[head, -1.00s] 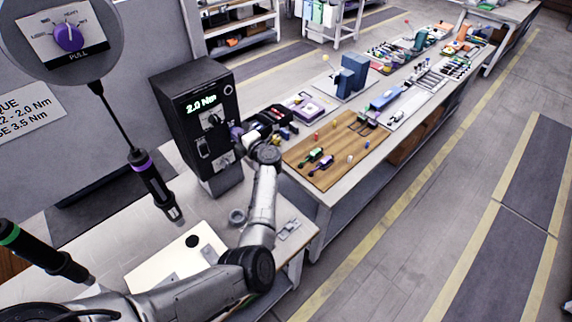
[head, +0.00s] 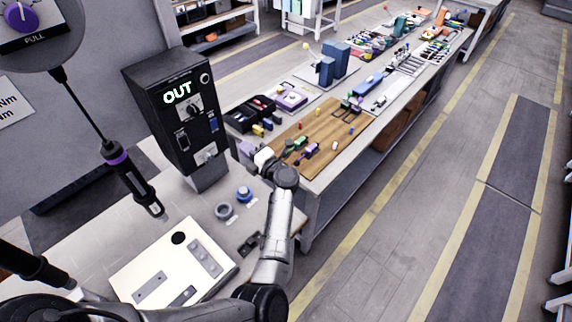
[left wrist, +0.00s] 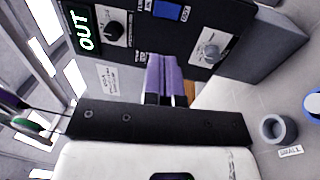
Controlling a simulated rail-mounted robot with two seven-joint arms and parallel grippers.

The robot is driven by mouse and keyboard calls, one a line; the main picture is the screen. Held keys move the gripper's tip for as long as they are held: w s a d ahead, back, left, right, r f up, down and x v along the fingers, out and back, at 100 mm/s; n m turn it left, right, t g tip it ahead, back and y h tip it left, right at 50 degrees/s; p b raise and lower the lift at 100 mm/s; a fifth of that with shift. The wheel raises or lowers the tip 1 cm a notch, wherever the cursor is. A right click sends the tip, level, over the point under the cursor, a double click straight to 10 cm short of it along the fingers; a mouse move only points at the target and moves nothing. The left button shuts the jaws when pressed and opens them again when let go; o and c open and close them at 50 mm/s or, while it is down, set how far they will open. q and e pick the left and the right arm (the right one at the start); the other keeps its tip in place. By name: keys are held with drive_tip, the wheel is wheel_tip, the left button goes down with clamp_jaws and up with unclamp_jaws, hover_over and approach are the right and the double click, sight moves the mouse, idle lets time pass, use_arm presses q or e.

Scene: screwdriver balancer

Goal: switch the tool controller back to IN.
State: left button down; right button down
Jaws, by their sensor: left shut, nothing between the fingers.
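The black tool controller (head: 165,90) stands on the bench, its lit display (head: 177,93) reading OUT. Its front has a dark knob (head: 194,106), a blue button (head: 214,124) and a silver part low down (head: 206,155). In the left wrist view the display (left wrist: 83,28), dark knob (left wrist: 113,30), blue button (left wrist: 167,10) and silver knob (left wrist: 210,50) show turned sideways. My left gripper (head: 246,150) is just right of the controller's front. Its purple fingers (left wrist: 164,75) are together and empty, apart from the knobs in the picture. My right gripper is not seen.
A screwdriver with a purple band (head: 128,175) hangs left of the controller. A grey ring (head: 223,211) and a blue-topped ring (head: 243,194) sit on the bench. A white plate (head: 140,262) lies in front. A wooden board (head: 325,125) with small tools lies behind my gripper.

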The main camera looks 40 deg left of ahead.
use_arm(q)
drive_tip(key=w+d+r+m+t+h+p, duration=0.2)
drive_tip(key=d+r+m+t+h+p, duration=0.25)
drive_tip(key=r+m+t+p, duration=0.75)
drive_tip(key=s+d+f+m+t+h+p, duration=0.1)
drive_tip(key=s+d+m+t+h, duration=0.1)
drive_tip(key=d+m+h, duration=0.5)
drive_tip(key=s+d+f+m+t+h+p, duration=0.1)
drive_tip(key=s+d+m+t+h, duration=0.1)
drive_tip(key=d+m+h, duration=0.4)
drive_tip(key=s+m+h, duration=0.1)
drive_tip(key=m, duration=0.4)
drive_tip(key=shift+d+m+t, duration=0.3)
drive_tip(key=shift+d+m, duration=0.1)
drive_tip(key=shift+f, duration=0.1)
